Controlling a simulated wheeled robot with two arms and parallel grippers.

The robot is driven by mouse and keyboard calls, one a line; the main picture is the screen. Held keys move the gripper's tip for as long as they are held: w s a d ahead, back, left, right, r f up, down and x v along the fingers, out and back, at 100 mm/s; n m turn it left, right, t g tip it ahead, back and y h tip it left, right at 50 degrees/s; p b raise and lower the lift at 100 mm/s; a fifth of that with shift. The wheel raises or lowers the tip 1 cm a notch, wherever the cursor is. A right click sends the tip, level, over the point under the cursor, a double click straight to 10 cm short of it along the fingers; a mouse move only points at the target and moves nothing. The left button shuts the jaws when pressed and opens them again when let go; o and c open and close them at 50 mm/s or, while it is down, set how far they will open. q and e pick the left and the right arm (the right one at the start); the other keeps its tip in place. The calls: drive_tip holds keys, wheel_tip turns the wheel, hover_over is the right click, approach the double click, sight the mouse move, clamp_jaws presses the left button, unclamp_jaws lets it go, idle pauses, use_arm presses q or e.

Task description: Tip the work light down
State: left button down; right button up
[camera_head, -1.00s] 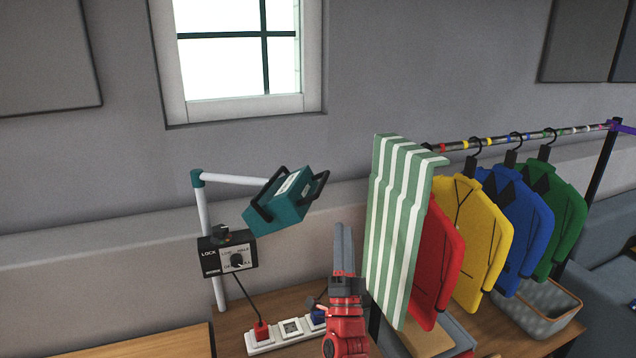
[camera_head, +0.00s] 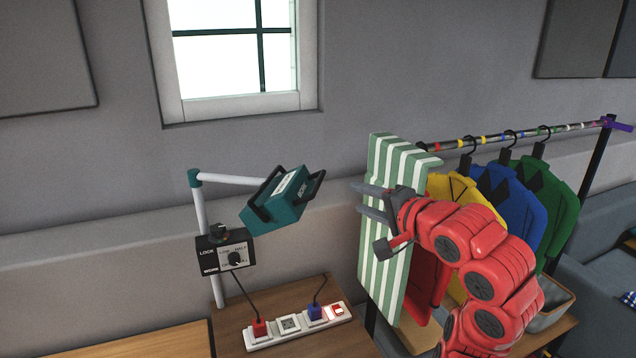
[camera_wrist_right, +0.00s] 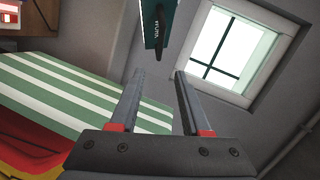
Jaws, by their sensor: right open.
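The teal work light (camera_head: 276,199) has black handles and sits at the end of a white arm on a white post, its head tilted. A black control box (camera_head: 226,252) marked LOCK, with a dial and a knob on top, is fixed to the post. My right gripper (camera_head: 364,199) is open and empty, to the right of the light and apart from it, in front of the striped cloth. In the right wrist view the two fingers (camera_wrist_right: 156,75) are spread, and part of the work light (camera_wrist_right: 157,18) shows beyond them. My left gripper is not in view.
A green-and-white striped cloth (camera_head: 385,270) hangs on the clothes rack, with several coloured shirts to its right. A power strip (camera_head: 298,327) with plugs lies on the wooden table (camera_head: 232,308) below the light. The space between light and gripper looks clear.

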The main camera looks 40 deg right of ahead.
sight(318, 180)
drive_tip(key=p+x, duration=0.5)
drive_tip(key=x, duration=1.1)
drive_tip(key=shift+a+r, duration=0.1)
drive_tip(key=shift+w+f, duration=0.2)
drive_tip(key=shift+w, duration=0.45)
clamp_jaws()
